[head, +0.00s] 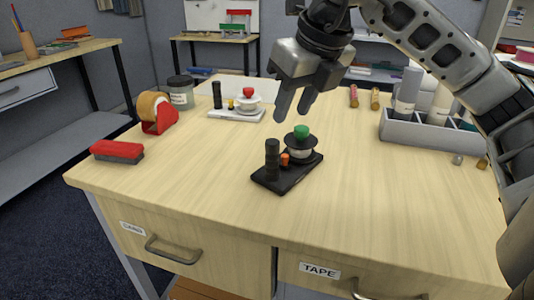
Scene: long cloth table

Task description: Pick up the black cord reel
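A black cord reel (299,152) with a dark round flange and a green knob (301,131) on top stands on a black base plate (277,185) at the middle of the table. A black ribbed cylinder (272,160) and a small orange piece (284,160) stand on the same plate. My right gripper (295,104) points down, behind and above the reel in the picture. Its two fingers are apart with nothing between them, and it does not touch the reel. My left gripper is not in view.
A white plate (228,114) with a red-knobbed white reel (248,100) stands behind left. A grey bottle caddy (425,133) is at right. The table front is clear.

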